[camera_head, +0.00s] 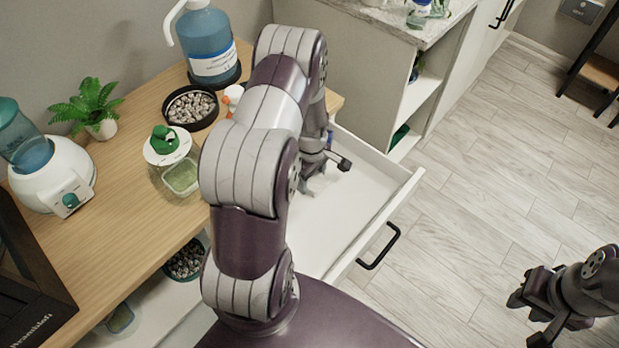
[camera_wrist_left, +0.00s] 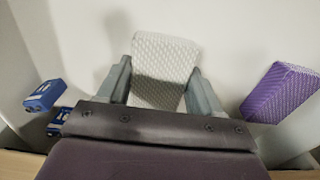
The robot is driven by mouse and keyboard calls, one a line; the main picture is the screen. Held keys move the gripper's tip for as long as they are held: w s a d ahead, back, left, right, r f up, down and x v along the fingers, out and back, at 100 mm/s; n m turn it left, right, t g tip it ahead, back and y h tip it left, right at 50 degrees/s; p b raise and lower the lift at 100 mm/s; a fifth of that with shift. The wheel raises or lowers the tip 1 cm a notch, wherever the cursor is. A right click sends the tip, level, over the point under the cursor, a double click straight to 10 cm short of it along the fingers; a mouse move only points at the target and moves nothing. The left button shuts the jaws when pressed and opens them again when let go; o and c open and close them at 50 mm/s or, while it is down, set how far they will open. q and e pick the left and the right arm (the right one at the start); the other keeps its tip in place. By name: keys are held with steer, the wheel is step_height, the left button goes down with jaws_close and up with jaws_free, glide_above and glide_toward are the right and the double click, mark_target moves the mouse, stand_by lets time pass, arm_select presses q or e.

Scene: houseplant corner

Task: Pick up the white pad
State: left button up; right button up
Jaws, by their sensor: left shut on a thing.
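The white pad (camera_wrist_left: 163,68), with a fine textured surface, stands between the two fingers of my left gripper (camera_wrist_left: 161,88) in the left wrist view. The fingers are shut on its sides. In the head view my left gripper (camera_head: 320,178) is over the open white drawer (camera_head: 345,222), and I cannot make out the pad there. How far the pad is from the drawer floor is unclear. My right gripper (camera_head: 527,318) is at the lower right of the head view, over the floor, with its fingers apart and nothing visible between them.
In the left wrist view a purple textured block (camera_wrist_left: 281,93) lies to the right of the pad and a blue object (camera_wrist_left: 44,96) to the left. The wooden table (camera_head: 135,215) holds a plant (camera_head: 97,112), a pebble dish (camera_head: 191,107) and a blue jug (camera_head: 210,48).

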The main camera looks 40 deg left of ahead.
mark_target(315, 178)
arm_select(q)
steer(key=shift+r, duration=0.1)
steer(key=shift+r, duration=0.35)
steer(key=r, duration=0.2)
steer(key=d+r, duration=0.1)
steer(key=r, duration=0.1)
steer(key=shift+w+p, duration=0.25)
steer(key=shift+p, duration=0.15)
steer(key=w+d+r, duration=0.3)
steer(key=d+r, duration=0.3)
steer(key=d, duration=0.4)
steer(key=shift+w, duration=0.35)
steer(key=shift+o, duration=0.4)
